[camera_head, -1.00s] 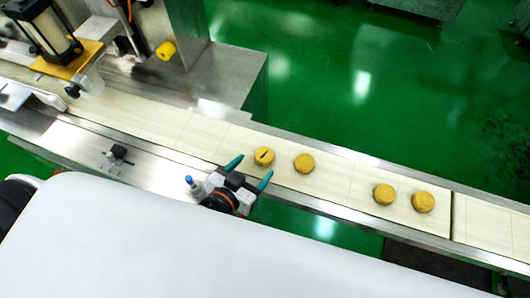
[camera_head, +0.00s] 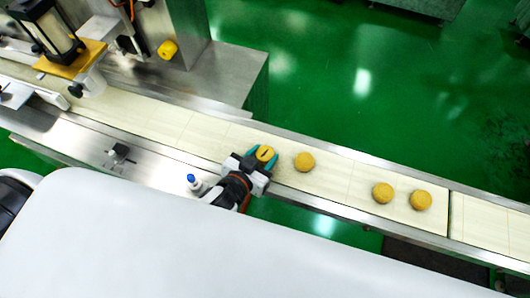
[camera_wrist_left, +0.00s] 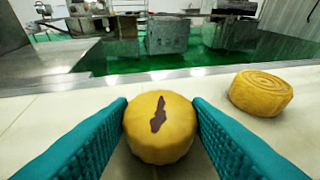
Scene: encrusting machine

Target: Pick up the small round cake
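The small round cake (camera_head: 265,153) is golden brown with a dark streak on its top. It is on the pale conveyor belt (camera_head: 330,179), leftmost in a row of similar cakes. My left gripper (camera_head: 263,158) has its teal fingers on either side of this cake. In the left wrist view the cake (camera_wrist_left: 160,135) sits between the two ribbed fingers, which press against its sides; the gripper (camera_wrist_left: 160,108) is shut on it. The cake appears still at belt level. My right gripper is not in view.
A plain cake (camera_head: 304,162) lies close to the right of the gripper, also in the left wrist view (camera_wrist_left: 262,92). Two more cakes (camera_head: 383,193) (camera_head: 421,200) lie farther right. Metal rails edge the belt. The machine (camera_head: 165,30) stands at upper left.

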